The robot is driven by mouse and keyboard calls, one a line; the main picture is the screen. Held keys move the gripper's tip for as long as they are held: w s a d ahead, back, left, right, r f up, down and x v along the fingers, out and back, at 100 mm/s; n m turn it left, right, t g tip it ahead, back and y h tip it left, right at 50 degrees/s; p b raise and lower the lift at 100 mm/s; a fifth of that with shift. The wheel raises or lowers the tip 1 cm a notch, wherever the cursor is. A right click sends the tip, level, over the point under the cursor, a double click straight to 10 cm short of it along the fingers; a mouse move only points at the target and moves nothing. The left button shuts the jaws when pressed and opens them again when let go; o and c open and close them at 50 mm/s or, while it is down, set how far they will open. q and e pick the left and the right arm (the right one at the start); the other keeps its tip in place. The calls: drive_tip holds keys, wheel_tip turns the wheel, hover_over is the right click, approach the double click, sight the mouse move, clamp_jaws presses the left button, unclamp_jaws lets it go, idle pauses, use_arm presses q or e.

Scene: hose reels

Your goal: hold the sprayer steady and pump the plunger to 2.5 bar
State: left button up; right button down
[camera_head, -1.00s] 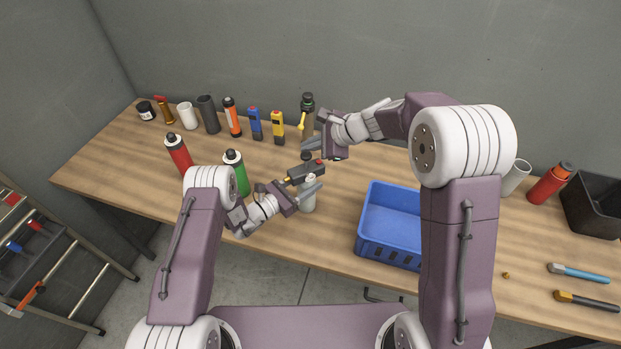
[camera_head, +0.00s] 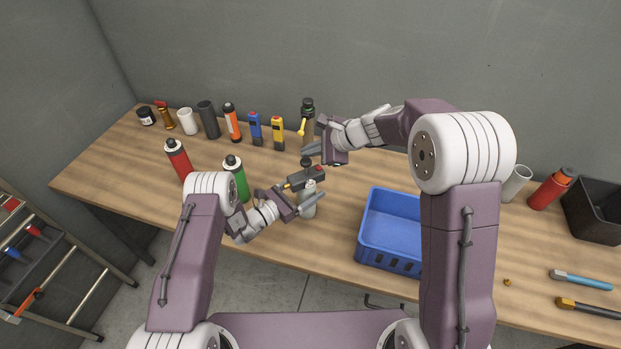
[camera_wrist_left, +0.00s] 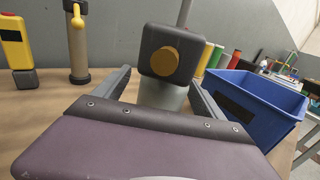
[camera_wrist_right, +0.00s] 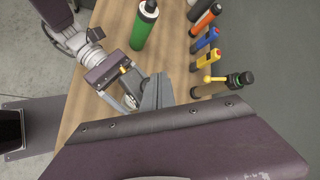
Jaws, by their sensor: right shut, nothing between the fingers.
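The sprayer (camera_head: 309,207) stands upright on the bench, a grey bottle with a dark head and a brass nozzle. In the left wrist view its dark head (camera_wrist_left: 165,42) faces me, with a thin rod rising above. A dark knob (camera_head: 306,161) tops it in the head view. My left gripper (camera_head: 305,197) has one finger on each side of the grey body. Whether both fingers press on it I cannot tell. My right gripper (camera_head: 312,151) is shut and empty, just above and beside the knob. No pressure reading is legible.
A blue crate (camera_head: 388,265) stands right of the sprayer. A green bottle (camera_head: 240,183) and a red bottle (camera_head: 178,158) stand to the left. Several tools and bottles line the back, including a yellow tool (camera_head: 277,132) and a dark-capped bottle (camera_head: 307,108) near my right gripper.

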use_arm(q)
drive_tip(key=shift+s+a, duration=0.3)
use_arm(e)
drive_tip(key=shift+s+d, duration=0.1)
use_arm(q)
drive_tip(key=v, duration=1.1)
drive_tip(key=shift+s, duration=0.1)
